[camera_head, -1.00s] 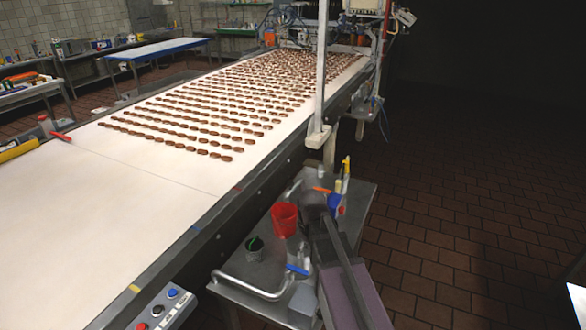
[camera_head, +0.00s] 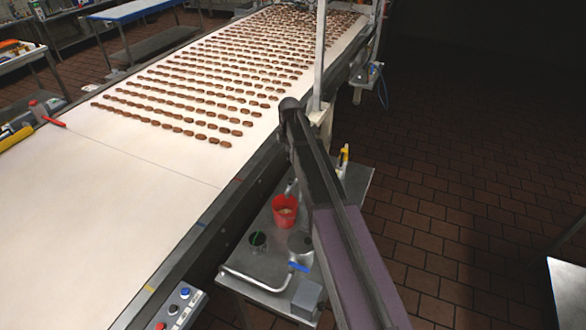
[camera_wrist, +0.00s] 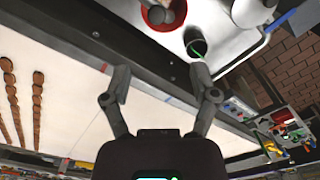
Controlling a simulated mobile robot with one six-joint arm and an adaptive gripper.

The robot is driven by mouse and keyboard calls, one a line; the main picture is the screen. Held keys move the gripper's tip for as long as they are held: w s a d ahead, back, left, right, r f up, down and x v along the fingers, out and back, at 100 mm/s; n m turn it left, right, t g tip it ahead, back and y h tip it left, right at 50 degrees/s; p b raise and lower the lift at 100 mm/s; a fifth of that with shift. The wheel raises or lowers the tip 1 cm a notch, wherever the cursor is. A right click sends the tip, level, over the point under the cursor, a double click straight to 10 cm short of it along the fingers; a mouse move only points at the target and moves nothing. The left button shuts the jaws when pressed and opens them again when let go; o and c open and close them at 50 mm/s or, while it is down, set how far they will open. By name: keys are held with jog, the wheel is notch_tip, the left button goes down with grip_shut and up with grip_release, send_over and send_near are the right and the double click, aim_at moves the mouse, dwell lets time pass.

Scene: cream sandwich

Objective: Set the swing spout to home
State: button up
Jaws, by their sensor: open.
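A bent pale metal pipe (camera_head: 250,281), which looks like the swing spout, runs along the near left edge of the steel side table (camera_head: 262,235). A blue lever (camera_head: 298,267) sits by its right end, next to a grey box (camera_head: 307,297). In the head view my arm hides part of the table.
A red cup (camera_head: 285,211) and a dark cup (camera_head: 258,241) stand on the side table. The conveyor (camera_head: 110,200) with rows of chocolate pieces lies left. A button panel (camera_head: 176,309) is at its near edge. A white post (camera_head: 320,60) rises behind my arm.

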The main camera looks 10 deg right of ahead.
aim_at(291, 179)
jog(key=shift+w+r, duration=0.25)
jog(key=shift+d+f, duration=0.1)
jog(key=shift+f, duration=0.2)
notch_tip(291, 179, down, 13)
jog(key=b, duration=1.3)
jog(key=shift+f+b, duration=0.15)
jog(key=shift+b, duration=0.25)
grip_shut()
